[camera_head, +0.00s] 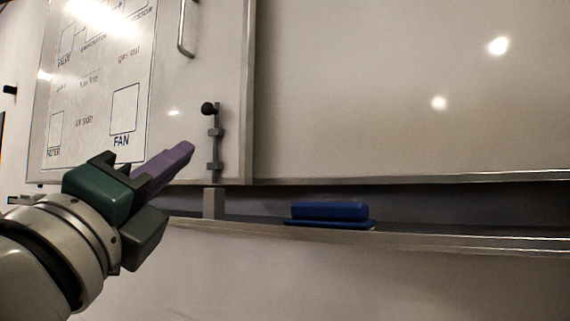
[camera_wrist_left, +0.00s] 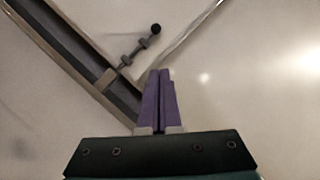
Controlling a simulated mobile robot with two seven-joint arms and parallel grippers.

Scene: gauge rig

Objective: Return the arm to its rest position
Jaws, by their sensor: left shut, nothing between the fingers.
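My left gripper (camera_head: 184,152) comes in from the left in the head view, with its purple fingers pointing up and to the right. The fingers are together and empty. It also shows in the left wrist view (camera_wrist_left: 160,76), with both purple fingers side by side. In the picture, the fingertips lie just left of a dark bolt with a round black knob (camera_head: 208,108) on the white panel; I cannot tell the gap in depth. The bolt also shows above the fingertips in the left wrist view (camera_wrist_left: 140,45). My right gripper is not in view.
A white panel with a diagram sheet (camera_head: 98,80) and a metal handle (camera_head: 186,28) fills the upper left. A large whiteboard (camera_head: 400,90) is on the right. A blue eraser (camera_head: 330,211) rests on the ledge (camera_head: 440,241) below. The wall under the ledge is clear.

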